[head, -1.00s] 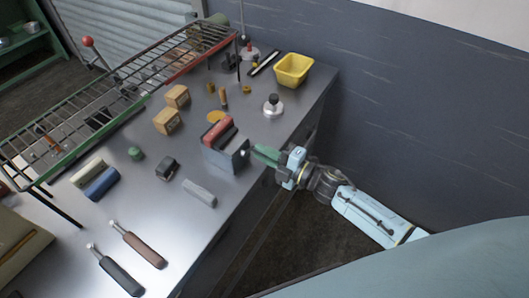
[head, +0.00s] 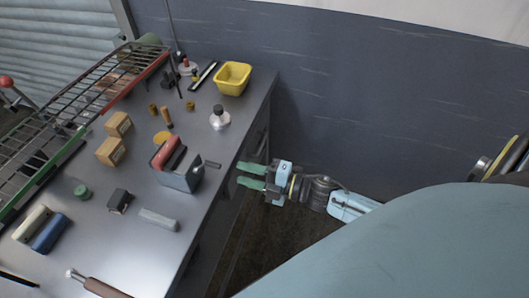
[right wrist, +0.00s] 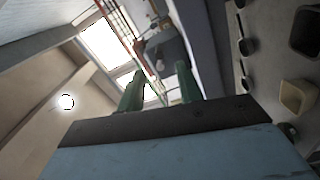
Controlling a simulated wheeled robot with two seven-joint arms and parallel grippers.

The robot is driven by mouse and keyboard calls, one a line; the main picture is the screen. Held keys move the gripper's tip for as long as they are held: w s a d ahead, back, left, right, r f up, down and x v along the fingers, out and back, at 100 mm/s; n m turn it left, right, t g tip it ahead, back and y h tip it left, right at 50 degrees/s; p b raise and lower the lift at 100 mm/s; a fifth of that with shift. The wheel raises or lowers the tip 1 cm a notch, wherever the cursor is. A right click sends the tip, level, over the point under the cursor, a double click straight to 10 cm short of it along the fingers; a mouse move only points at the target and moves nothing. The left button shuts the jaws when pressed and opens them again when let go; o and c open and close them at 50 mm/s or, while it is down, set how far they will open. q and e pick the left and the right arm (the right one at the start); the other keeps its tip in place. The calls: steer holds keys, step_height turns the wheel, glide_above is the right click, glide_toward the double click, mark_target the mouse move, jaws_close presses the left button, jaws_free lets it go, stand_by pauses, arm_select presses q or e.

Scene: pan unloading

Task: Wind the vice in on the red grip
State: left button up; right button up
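The grey vice (head: 178,178) stands at the bench's right edge. The red grip (head: 168,152) sits upright between its jaws; I cannot tell whether both jaws touch it. The vice's dark handle (head: 212,164) sticks out to the right. My right gripper (head: 241,175) has green fingers spread apart with nothing between them. It is just off the bench edge, to the right of the handle and clear of it. The open fingers also show in the right wrist view (right wrist: 160,88). My left gripper is not in view.
A metal bench (head: 140,205) carries two wooden boxes (head: 110,151), a dark-topped silver weight (head: 219,118), a yellow bin (head: 233,79) and a grey bar (head: 159,219). A wire rack (head: 95,90) runs along the far side. Open floor lies right of the bench.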

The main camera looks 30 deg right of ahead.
steer(key=v, duration=0.5)
stand_by(0.4)
steer(key=s+d+f+m+g+h+b, duration=0.1)
steer(key=s+d+f+m+h, duration=0.3)
steer(key=f, duration=0.6)
steer(key=s+f+m+g+h+b, duration=0.15)
steer(key=f+m, duration=0.35)
steer(key=f, duration=0.5)
steer(key=s+d+f+m+g+h+b, duration=0.1)
steer(key=s+d+f+m+g+h, duration=0.25)
steer(key=f, duration=0.65)
steer(key=s+a+f+m+g, duration=0.2)
steer(key=s+f, duration=0.3)
steer(key=s, duration=0.3)
steer(key=s+a+f+m+g+h, duration=0.1)
steer(key=s+a+f+m+g, duration=0.1)
steer(key=s, duration=0.6)
steer(key=s+a+f+m+g+h+b, duration=0.1)
steer(key=s+a+f+m+g, duration=0.2)
steer(key=s+f, duration=0.4)
steer(key=shift+s+f+m, duration=0.35)
steer(key=shift+s+m, duration=0.2)
steer(key=shift+s, duration=0.35)
